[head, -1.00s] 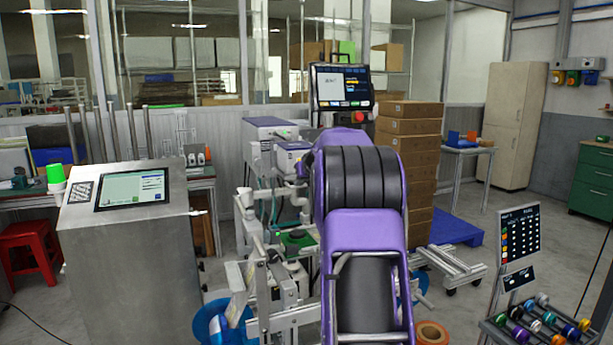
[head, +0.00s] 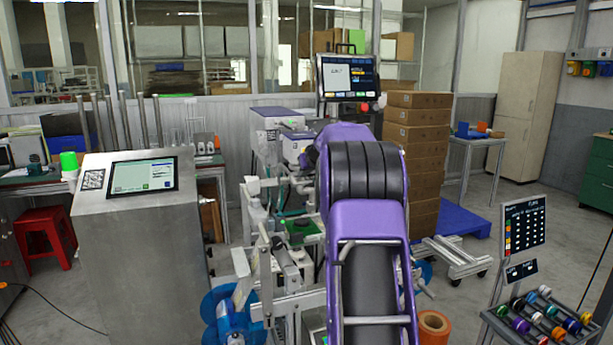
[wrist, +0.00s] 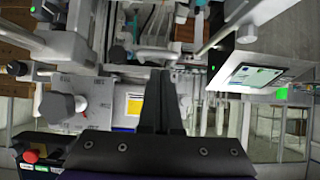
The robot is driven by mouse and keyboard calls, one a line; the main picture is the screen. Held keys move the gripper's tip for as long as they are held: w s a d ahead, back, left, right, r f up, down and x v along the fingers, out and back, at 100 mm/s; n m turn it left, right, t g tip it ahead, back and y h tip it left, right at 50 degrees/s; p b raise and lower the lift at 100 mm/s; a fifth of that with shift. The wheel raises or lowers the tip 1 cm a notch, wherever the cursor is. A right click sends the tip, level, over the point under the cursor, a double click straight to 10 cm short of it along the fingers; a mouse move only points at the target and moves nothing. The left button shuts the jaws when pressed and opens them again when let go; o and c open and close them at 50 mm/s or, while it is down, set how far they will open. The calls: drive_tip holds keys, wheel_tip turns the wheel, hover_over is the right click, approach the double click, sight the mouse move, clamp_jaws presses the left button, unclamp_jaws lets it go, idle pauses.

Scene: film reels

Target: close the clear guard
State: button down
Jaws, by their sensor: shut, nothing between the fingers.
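My gripper (wrist: 162,78) shows in the wrist view, its two dark fingers together and empty. In the head view my purple and black arm hides the gripper and part of the machine. The machine (head: 275,122) stands in the middle of the head view, with pale and purple housings and metal frames. In the wrist view a grey machine housing (wrist: 85,100) with a knob and a yellow label lies left of and behind the fingers. I cannot make out the clear guard for certain in either view, nor whether the fingers touch anything.
A steel cabinet with a screen (head: 142,177) stands left of the machine. A monitor (head: 347,78) rises behind my arm. Stacked cartons (head: 415,140) and a blue pallet (head: 462,224) are right of it. A rack of coloured rolls (head: 540,318) stands at lower right.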

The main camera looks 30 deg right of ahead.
drive_tip(key=r+v, duration=0.1)
drive_tip(key=v, duration=1)
drive_tip(key=shift+r+b, duration=0.3)
drive_tip(key=shift+b, duration=0.15)
